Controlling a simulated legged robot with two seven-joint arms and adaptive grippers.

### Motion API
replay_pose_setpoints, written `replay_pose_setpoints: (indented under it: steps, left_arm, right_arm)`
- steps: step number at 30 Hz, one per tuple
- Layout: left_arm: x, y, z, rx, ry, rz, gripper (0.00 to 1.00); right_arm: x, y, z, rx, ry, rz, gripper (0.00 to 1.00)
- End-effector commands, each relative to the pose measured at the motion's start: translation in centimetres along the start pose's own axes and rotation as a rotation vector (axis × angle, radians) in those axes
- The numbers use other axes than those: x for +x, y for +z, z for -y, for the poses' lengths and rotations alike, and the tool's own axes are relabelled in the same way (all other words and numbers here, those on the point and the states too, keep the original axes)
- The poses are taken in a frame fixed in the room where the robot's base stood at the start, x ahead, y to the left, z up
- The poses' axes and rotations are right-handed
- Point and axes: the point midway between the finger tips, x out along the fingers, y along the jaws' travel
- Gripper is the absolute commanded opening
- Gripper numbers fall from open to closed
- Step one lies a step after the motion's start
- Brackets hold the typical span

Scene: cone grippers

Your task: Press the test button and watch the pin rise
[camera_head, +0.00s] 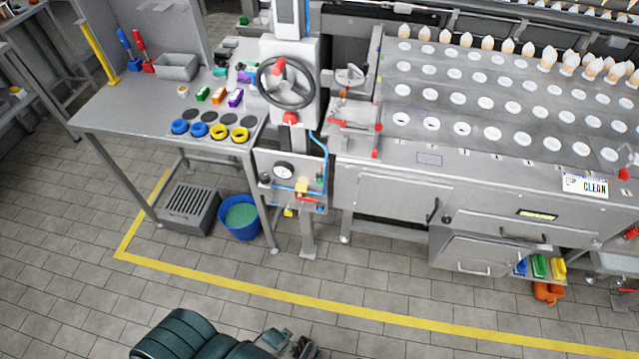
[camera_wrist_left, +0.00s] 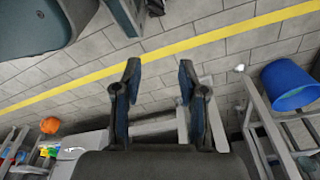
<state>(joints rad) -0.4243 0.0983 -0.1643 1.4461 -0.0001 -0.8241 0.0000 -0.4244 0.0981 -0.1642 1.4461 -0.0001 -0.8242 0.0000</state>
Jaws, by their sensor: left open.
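A grey panel (camera_head: 268,168) with a round gauge (camera_head: 284,171), a yellow block (camera_head: 301,189) and small red and green parts hangs below the handwheel at the front of the machine. I cannot tell which small part is the test button, and I cannot make out the pin. My left gripper (camera_head: 291,343) is low at the bottom edge of the head view, over the floor, well apart from the panel. In the left wrist view the left gripper (camera_wrist_left: 159,85) has its two fingers apart, with nothing between them. My right gripper is in neither view.
A handwheel (camera_head: 285,82) stands above the panel. A bench (camera_head: 120,115) with coloured rings is to the left, with a blue bucket (camera_head: 240,217) below. A long machine (camera_head: 400,185) with round holes fills the right. The tiled floor in front, crossed by a yellow line (camera_head: 330,307), is clear.

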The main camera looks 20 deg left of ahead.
Motion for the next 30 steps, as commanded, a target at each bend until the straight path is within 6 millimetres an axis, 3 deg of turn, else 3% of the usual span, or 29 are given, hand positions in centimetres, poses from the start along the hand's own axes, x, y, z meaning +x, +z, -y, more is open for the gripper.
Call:
replay_pose_setpoints:
  steps: [2, 6, 7, 30]
  left_arm:
    - [0.00, 0.00, -0.01, 0.000, 0.000, 0.000, 0.37]
    - [0.00, -0.01, -0.01, 0.000, 0.000, 0.000, 0.02]
    - [0.00, -0.01, -0.01, 0.000, 0.000, 0.000, 0.00]
    - [0.00, 0.00, -0.03, 0.000, 0.000, 0.000, 0.00]
  right_arm:
    - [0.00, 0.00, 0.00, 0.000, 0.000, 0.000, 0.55]
    - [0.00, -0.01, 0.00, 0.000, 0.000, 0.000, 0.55]
    - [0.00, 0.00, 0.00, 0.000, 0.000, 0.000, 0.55]
    - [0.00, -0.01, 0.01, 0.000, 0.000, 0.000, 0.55]
